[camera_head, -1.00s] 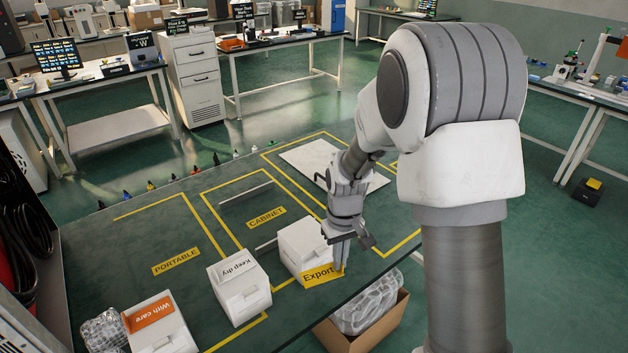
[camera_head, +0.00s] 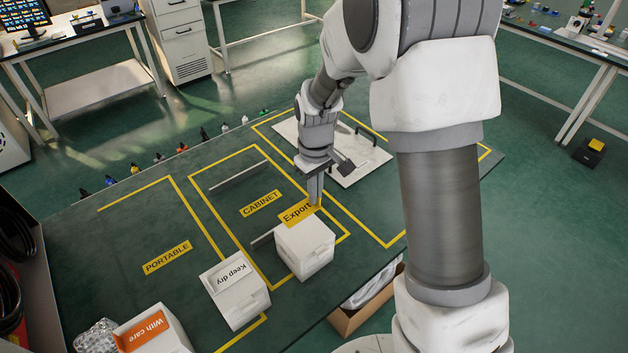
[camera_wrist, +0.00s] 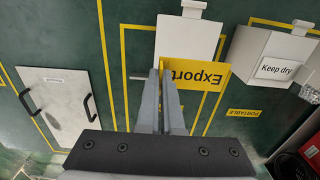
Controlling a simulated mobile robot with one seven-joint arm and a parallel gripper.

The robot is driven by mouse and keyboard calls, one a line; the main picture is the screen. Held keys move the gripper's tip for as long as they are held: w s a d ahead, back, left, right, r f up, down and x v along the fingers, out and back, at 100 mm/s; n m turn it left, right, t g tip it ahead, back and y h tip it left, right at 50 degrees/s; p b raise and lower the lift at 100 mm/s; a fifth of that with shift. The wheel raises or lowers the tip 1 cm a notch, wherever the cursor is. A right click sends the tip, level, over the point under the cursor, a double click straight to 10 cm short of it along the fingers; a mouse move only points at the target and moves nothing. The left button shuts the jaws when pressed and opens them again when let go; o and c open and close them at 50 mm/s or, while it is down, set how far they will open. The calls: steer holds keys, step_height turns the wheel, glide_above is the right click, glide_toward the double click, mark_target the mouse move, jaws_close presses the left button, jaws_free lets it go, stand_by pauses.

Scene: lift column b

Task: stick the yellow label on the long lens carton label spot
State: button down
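The yellow label (camera_head: 296,213), printed "Export", is in my gripper (camera_head: 317,202). It also shows in the wrist view (camera_wrist: 200,76), its left end between the fingertips (camera_wrist: 163,70). The gripper is shut on that end, and the label sticks out to one side. In the head view the label is just beyond a plain white carton (camera_head: 305,252) and appears raised off the table. The wrist view shows this carton (camera_wrist: 188,38) partly behind the label. I cannot tell which carton is the long lens one, and no label spot is clearly visible.
A white carton labelled "Keep dry" (camera_head: 238,300) and one with an orange "With care" label (camera_head: 158,335) stand to the left. Yellow outlines and a CABINET marking (camera_head: 262,204) lie on the green table. A white panel with dark handles (camera_head: 352,168) lies behind my gripper.

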mark_target(315, 220)
steer(key=shift+w, duration=0.1)
steer(key=shift+f, duration=0.1)
stand_by(0.4)
steer(key=shift+f+b, duration=2.35)
steer(key=shift+f, duration=0.65)
steer(key=shift+f+b, duration=0.3)
steer(key=shift+f, duration=0.1)
steer(key=c, duration=1)
jaws_free()
step_height(315, 220, up, 18)
steer(key=p, duration=0.1)
steer(key=shift+f+p, duration=0.25)
steer(key=shift+p, duration=0.1)
